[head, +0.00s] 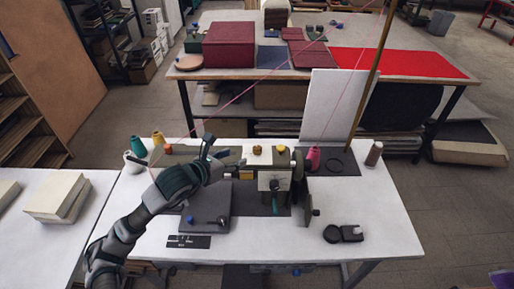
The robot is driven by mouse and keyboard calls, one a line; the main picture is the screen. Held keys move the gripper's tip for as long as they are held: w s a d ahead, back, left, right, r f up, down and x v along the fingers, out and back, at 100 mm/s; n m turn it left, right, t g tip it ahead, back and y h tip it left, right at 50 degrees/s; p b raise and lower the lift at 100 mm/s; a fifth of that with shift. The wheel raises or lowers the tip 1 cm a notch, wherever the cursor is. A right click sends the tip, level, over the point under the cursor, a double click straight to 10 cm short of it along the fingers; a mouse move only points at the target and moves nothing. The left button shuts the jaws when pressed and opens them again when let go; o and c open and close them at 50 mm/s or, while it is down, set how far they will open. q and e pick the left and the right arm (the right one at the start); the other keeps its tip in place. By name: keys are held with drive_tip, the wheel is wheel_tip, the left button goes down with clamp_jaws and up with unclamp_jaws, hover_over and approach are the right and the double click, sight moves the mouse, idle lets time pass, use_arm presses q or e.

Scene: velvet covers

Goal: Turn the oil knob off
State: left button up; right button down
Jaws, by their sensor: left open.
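A small dark machine with a pale front block (273,181) stands on the white table. A small orange-brown knob (257,150) sits on its top, with a pale knob (281,149) to the right. I cannot tell for sure which one is the oil knob. My left gripper (227,153) is open and empty, just left of the machine's top. Its fingers point toward the orange-brown knob and look apart from it. The left arm hides part of the machine's left side. My right gripper is not in view.
Thread cones, one pink (313,159), stand along the table's back. A dark wheel (308,202) sits at the machine's right. A dark flat plate (205,208) lies front left. Black round parts (342,233) lie front right. A thin pole (371,85) rises behind.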

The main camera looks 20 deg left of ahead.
sight(254, 149)
use_arm(q)
drive_tip(key=x, duration=1.3)
drive_tip(key=shift+d, duration=0.1)
drive_tip(key=shift+c, duration=0.2)
clamp_jaws()
